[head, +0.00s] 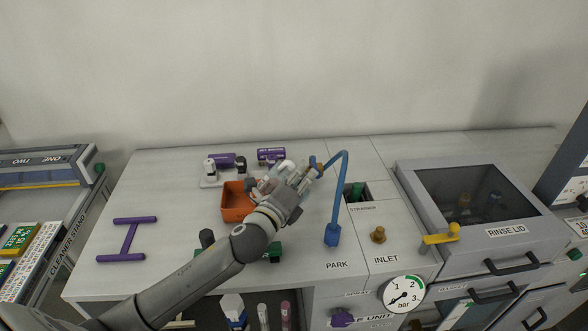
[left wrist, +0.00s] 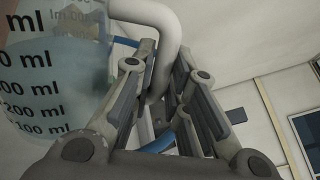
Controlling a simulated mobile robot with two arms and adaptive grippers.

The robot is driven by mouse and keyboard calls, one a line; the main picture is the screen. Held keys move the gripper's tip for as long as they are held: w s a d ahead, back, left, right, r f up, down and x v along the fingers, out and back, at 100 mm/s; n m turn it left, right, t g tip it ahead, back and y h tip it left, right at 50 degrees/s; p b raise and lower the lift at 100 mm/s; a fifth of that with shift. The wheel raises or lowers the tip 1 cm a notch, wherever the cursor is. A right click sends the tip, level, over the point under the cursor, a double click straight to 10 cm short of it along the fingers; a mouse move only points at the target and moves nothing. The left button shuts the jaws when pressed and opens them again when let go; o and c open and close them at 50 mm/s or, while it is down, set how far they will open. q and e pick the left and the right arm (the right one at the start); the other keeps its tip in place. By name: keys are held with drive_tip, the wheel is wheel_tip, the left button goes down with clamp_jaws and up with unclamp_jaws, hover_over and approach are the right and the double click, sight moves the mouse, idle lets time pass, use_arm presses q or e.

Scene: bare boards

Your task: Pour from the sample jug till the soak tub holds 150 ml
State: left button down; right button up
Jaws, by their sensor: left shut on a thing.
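My left gripper (head: 298,182) is shut on the pale handle (left wrist: 157,25) of the sample jug, above the bench. In the left wrist view the clear jug (left wrist: 40,85) fills the left side, with dark ml marks and pale blue liquid inside. In the head view the gripper hides most of the jug. An orange open tub (head: 236,214) stands on the bench just left of the gripper; it looks like the soak tub. Its inside is partly hidden, and I cannot read any level in it. My right gripper is not in view.
A blue bent pipe (head: 342,190) stands close to the right of the gripper. The rinse lid (head: 512,232), a brass inlet fitting (head: 378,235) and a pressure gauge (head: 403,294) are further right. A purple H-shaped frame (head: 128,238) lies left. Purple-capped items (head: 271,155) stand behind.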

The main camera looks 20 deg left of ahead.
use_arm(q)
drive_tip(key=shift+a+r+n+p, duration=0.3)
drive_tip(key=shift+a+n+p, duration=0.15)
drive_tip(key=shift+n, duration=0.15)
drive_tip(key=shift+a+r+n+p, duration=0.5)
drive_tip(key=shift+n+p, duration=0.1)
drive_tip(key=shift+p, duration=0.05)
idle(0.5)
drive_tip(key=shift+d+f+m, duration=0.45)
drive_tip(key=shift+d+m, duration=0.25)
drive_tip(key=shift+m, duration=0.2)
drive_tip(key=shift+d+f+m, duration=0.4)
drive_tip(key=shift+d+m, duration=0.25)
drive_tip(key=shift+m, duration=0.25)
